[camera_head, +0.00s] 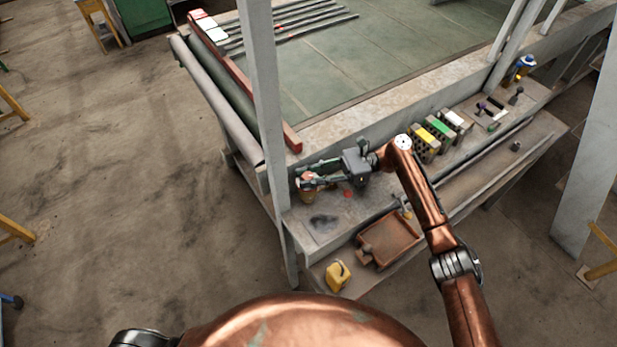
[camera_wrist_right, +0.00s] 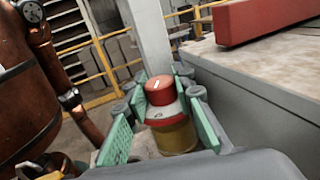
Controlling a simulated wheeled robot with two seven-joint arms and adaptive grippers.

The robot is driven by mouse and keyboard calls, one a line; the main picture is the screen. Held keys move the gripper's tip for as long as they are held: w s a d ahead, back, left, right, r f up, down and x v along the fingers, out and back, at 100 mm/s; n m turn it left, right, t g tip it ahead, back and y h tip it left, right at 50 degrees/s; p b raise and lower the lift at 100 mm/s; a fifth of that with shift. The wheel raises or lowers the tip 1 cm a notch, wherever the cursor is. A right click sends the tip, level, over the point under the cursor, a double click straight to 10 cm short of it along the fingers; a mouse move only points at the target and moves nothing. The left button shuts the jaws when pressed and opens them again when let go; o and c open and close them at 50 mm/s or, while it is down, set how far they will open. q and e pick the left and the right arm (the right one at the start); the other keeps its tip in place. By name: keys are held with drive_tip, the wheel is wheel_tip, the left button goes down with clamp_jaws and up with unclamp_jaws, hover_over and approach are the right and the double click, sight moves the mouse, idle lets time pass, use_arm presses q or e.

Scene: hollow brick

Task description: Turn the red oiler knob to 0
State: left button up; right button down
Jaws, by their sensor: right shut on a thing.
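The oiler (camera_head: 307,196) stands at the near left end of the bench, partly hidden by my right gripper (camera_head: 311,181). In the right wrist view its red knob (camera_wrist_right: 159,90) sits on top, with a small white mark on it. Below the knob are a pale collar with a red band and a yellowish body (camera_wrist_right: 174,137). The green-padded fingers of my right gripper (camera_wrist_right: 163,101) are on both sides of the knob, shut on it. I cannot read a number on the knob. My left gripper is out of view.
A brown tray (camera_head: 398,238) and a yellow object (camera_head: 338,275) lie on the lower shelf. Several bricks (camera_head: 425,140) and small tools stand farther right along the bench. A grey post (camera_head: 262,80) rises close to the gripper. A red bar (camera_wrist_right: 265,20) lies near it.

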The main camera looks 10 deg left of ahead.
drive_tip(key=c, duration=1.6)
unclamp_jaws()
drive_tip(key=v, duration=1.2)
